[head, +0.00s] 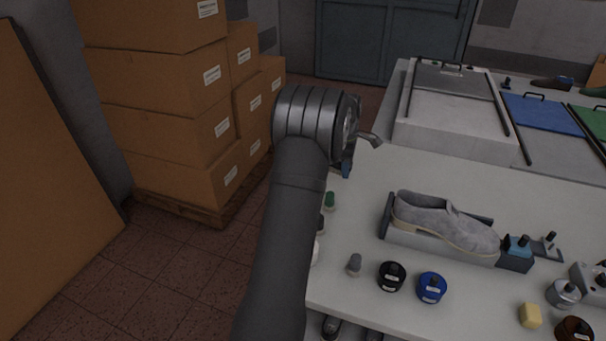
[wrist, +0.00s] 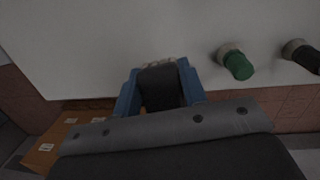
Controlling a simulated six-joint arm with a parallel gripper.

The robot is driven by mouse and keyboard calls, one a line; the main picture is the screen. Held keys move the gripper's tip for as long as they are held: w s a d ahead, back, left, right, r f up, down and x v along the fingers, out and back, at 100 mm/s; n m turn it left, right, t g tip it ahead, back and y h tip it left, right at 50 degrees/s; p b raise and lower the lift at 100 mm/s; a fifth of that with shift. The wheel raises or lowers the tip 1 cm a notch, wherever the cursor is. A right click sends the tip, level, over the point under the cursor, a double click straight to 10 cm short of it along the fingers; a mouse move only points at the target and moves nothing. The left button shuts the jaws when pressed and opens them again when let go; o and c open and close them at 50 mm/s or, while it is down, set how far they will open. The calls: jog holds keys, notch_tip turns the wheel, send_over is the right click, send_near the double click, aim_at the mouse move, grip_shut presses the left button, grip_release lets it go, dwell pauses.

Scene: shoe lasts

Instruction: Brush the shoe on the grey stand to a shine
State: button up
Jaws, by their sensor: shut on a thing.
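A grey shoe (head: 445,220) sits on the grey stand (head: 408,238) on the right half of the white table, its toe towards the lower right. My gripper (head: 347,165) is at the table's left edge, up and left of the shoe and well apart from it. The arm hides most of it in the head view. In the wrist view, my gripper (wrist: 160,90) has its blue fingers shut on a dark block with pale bristles at its far edge, which looks like a brush (wrist: 160,86). The shoe is outside the wrist view.
Black (head: 391,276) and blue (head: 432,287) jars stand in front of the shoe. Stacked boxes (head: 180,120) are left of the table. The tabletop between gripper and shoe is clear.

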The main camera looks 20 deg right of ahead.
jog(key=s+d+r+n, duration=0.1)
jog(key=s+d+r, duration=0.4)
jog(key=s, duration=0.8)
jog(key=s+d+r+t, duration=0.1)
jog(key=s+d+r, duration=0.2)
jog(key=s+d, duration=0.7)
jog(key=s+d+r+n, duration=0.1)
jog(key=s+d+r, duration=0.3)
jog(key=s, duration=1.1)
jog(key=shift+w+a+f, duration=0.4)
jog(key=shift+f, duration=0.25)
jog(key=shift+w+a+f, duration=0.45)
jog(key=shift+f, duration=0.25)
jog(key=shift+w+a+f, duration=0.4)
jog(key=shift+f, duration=0.25)
jog(key=shift+w+a+f, duration=0.1)
jog(key=shift+w+f, duration=0.05)
jog(key=shift+f, duration=0.35)
jog(key=shift+w+a+f, duration=0.1)
jog(key=shift+w+f, duration=0.05)
jog(key=shift+f, duration=0.3)
